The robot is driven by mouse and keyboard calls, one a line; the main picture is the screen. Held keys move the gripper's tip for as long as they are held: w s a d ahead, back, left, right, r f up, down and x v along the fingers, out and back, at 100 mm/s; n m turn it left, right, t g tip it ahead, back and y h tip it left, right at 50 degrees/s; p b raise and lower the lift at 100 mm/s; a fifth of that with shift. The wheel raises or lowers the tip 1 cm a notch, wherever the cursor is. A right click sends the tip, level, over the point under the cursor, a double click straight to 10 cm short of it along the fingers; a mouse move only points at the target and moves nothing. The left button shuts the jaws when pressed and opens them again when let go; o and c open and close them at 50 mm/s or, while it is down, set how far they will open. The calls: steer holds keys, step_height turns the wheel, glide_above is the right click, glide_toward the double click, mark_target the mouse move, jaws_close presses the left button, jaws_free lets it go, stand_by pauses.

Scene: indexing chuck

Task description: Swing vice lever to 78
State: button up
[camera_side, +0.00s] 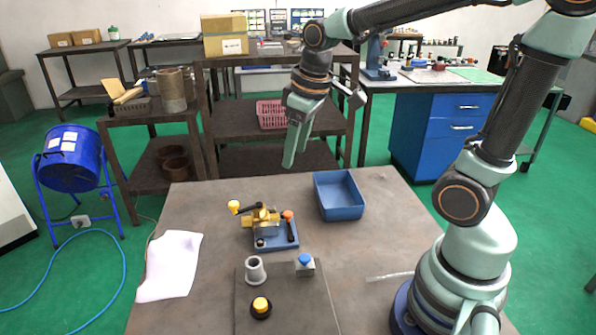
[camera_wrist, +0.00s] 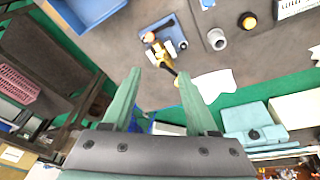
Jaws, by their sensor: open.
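The vice (camera_side: 262,217) is a brass-coloured body on a blue base on the table. A black lever with a yellow knob (camera_side: 234,207) sticks out to its left, and a second black lever with an orange knob (camera_side: 288,215) stands at its right. No scale number is readable. In the wrist view the vice (camera_wrist: 160,47) lies beyond my fingers, with the yellow-knobbed lever pointing toward the gap between them. My gripper (camera_side: 294,160) hangs high above the table, behind the vice and apart from it. In the wrist view my gripper (camera_wrist: 159,73) is open and empty.
A blue bin (camera_side: 339,196) stands right of the vice. In front, a dark plate (camera_side: 288,308) bears a grey ring (camera_side: 255,269), a yellow button (camera_side: 261,305) and a blue-topped block (camera_side: 305,264). White paper (camera_side: 169,264) lies at left. Bare table surrounds the vice.

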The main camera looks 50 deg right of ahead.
mark_target(288, 213)
steer(key=w+d+f+g, duration=0.1)
steer(key=f, duration=0.5)
steer(key=w+d+f+n+g, duration=0.1)
steer(key=w+f, duration=0.1)
steer(key=f, duration=0.4)
steer(key=w+d+f+n, duration=0.1)
steer(key=w+f, duration=0.1)
steer(key=f, duration=0.5)
steer(key=shift+d+f+g, duration=0.1)
steer(key=shift+g, duration=0.3)
steer(key=shift+c, duration=0.3)
jaws_close()
steer(key=shift+s, duration=0.1)
stand_by(0.3)
